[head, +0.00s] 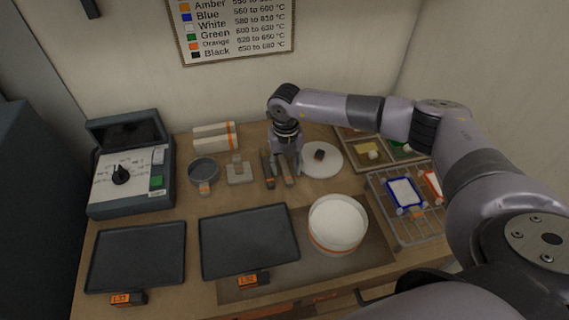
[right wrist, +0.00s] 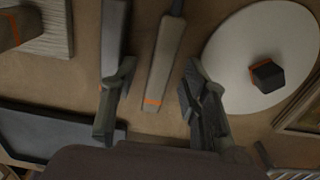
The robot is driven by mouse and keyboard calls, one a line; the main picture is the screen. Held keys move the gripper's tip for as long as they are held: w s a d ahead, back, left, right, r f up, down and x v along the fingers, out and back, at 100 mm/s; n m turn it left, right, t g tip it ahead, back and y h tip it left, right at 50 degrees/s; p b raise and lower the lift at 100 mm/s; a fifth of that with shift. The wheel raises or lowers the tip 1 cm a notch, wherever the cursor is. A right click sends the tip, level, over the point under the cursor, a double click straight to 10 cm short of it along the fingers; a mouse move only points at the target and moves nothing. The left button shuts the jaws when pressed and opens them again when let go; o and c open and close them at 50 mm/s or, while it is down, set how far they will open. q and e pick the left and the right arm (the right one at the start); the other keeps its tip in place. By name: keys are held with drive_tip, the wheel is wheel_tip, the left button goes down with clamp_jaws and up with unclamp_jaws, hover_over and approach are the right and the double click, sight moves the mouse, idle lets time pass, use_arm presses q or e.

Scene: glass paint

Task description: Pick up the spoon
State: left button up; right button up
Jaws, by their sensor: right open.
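My right gripper (head: 284,168) hangs down over the table's back middle, above a row of slim tools. In the right wrist view the gripper (right wrist: 158,105) is open, and nothing is held between its fingers. A grey-brown handle with an orange band (right wrist: 160,70) lies between the two fingers, its banded end toward the gripper. A second grey tool (right wrist: 113,35) lies left of it, partly behind the left finger. The working ends of these tools are cut off or hidden, so I cannot tell which is the spoon. My left gripper is out of view.
A white round plate (head: 332,165) with a dark block lies right of the gripper. Left are a small block (head: 238,173) and a grey bowl (head: 203,171). In front are a white round container (head: 337,228) and black trays (head: 222,250). A wire rack (head: 435,222) stands right.

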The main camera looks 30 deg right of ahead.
clamp_jaws()
idle(0.5)
